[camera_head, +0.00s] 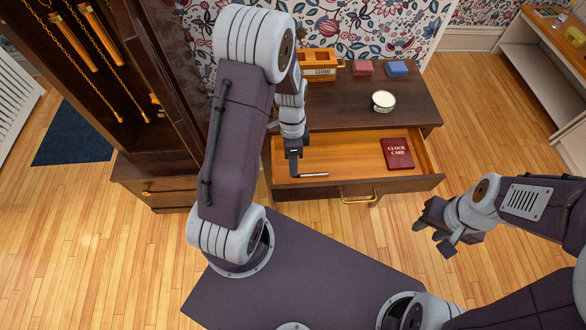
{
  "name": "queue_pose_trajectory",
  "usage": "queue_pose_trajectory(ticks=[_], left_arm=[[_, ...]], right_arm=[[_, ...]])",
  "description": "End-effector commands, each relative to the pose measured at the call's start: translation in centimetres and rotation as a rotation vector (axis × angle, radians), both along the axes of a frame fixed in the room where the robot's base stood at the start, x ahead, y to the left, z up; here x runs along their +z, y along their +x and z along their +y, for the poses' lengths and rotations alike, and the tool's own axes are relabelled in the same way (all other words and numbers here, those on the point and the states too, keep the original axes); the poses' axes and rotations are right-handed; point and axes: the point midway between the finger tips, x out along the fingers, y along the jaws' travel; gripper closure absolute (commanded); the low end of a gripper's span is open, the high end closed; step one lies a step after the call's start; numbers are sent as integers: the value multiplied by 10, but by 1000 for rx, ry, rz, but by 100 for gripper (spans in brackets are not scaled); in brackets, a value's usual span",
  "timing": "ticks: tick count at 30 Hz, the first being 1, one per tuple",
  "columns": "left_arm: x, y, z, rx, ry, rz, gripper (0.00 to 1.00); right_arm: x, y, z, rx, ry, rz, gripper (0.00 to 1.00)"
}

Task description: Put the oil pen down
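The oil pen (314,175), a thin dark and silver stick, lies level at the left part of the open drawer (357,165), near its front wall. My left gripper (294,174) points down into the drawer, with its fingertips at the pen's left end. I see the gripper edge-on, so I cannot tell whether its fingers are closed on the pen or whether the pen rests on the drawer floor. My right gripper (432,239) is off to the right, in front of the cabinet, with its fingers apart and empty.
A dark red "Clock Care" book (397,153) lies in the drawer's right part. On the cabinet top (415,100) are a round tin (383,101), a wooden "Chime" box (318,72), a red block (362,68) and a blue block (397,68). The drawer's middle is clear. A tall clock case (165,140) stands left.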

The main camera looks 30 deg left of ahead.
Motion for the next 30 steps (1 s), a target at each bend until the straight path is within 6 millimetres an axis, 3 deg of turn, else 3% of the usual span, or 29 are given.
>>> queue_pose_trajectory(ticks=[1, 3, 7, 12, 17, 20, 27, 30], left_arm=[[19, 4, 2, 0, 1, -6, 72], [36, 7, 4, 0, 1, -5, 72], [62, 11, 7, 0, 1, -4, 72], [79, 14, 9, 0, 1, -1, 72], [81, 13, 8, 16, 6, -2, 72], [88, 2, 0, 177, 54, -30, 72], [102, -42, -26, 843, 130, -158, 72], [103, -52, -30, 996, 122, -182, 72]], right_arm=[[8, 0, 0, 0, 0, 0, 64], [12, 0, 0, 0, 0, 0, 64], [18, 0, 0, 0, 0, 0, 64], [21, 0, 0, 0, 0, 0, 64], [21, 0, 0, 0, 0, 0, 64], [21, 0, 0, 0, 0, 0, 64], [21, 0, 0, 0, 0, 0, 64], [21, 0, 0, 0, 0, 0, 64]])
